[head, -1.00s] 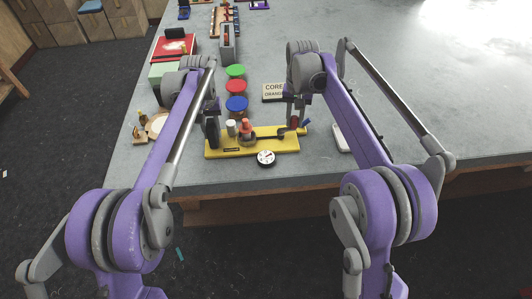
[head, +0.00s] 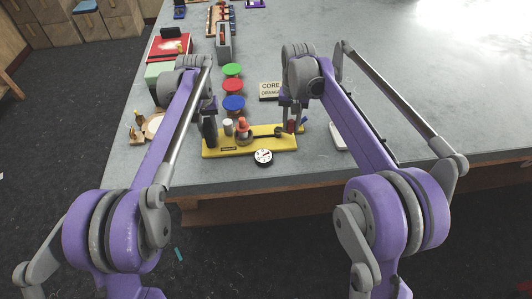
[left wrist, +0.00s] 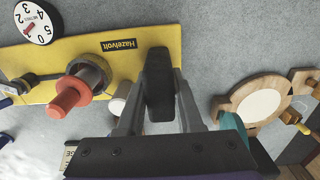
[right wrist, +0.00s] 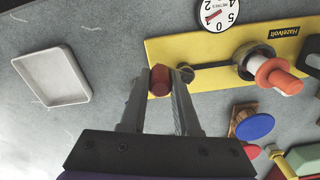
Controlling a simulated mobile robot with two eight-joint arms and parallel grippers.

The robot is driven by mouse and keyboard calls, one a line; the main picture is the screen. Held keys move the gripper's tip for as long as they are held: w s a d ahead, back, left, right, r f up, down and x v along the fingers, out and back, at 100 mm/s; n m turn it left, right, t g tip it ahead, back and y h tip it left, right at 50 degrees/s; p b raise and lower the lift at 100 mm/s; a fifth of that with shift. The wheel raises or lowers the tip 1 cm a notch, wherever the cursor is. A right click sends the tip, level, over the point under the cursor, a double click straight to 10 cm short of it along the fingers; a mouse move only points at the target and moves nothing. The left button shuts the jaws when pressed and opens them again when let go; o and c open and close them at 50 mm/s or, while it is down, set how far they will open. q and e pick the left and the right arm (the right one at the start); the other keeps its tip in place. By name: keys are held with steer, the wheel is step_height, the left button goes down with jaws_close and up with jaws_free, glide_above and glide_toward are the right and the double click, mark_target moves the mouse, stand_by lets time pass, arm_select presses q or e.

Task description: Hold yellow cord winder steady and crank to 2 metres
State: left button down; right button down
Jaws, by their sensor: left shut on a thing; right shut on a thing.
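The yellow cord winder (head: 220,150) lies flat near the table's front edge, with an orange-red peg on a round drum (left wrist: 85,80) in its middle. My left gripper (head: 209,118) is shut on the upright black grip (left wrist: 158,75) at the winder's left end. My right gripper (head: 292,112) is shut on the dark red crank knob (right wrist: 159,78), at the right end of a dark crank arm (right wrist: 205,66). The round white metre dial (head: 263,157) sits at the winder's front edge. Its red needle shows in the right wrist view, but its exact reading is unclear.
Green (head: 232,70), red (head: 232,86) and blue (head: 233,103) discs stand behind the winder. A sign (head: 270,90) is at back right, and a white tray (head: 338,136) lies right of the winder. The table's right side is clear.

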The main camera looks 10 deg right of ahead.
steer(key=shift+s+a, duration=0.65)
steer(key=shift+a, duration=0.05)
steer(key=shift+s+a, duration=0.35)
steer(key=shift+a, duration=0.55)
steer(key=shift+w+a, duration=0.2)
steer(key=shift+a, duration=0.85)
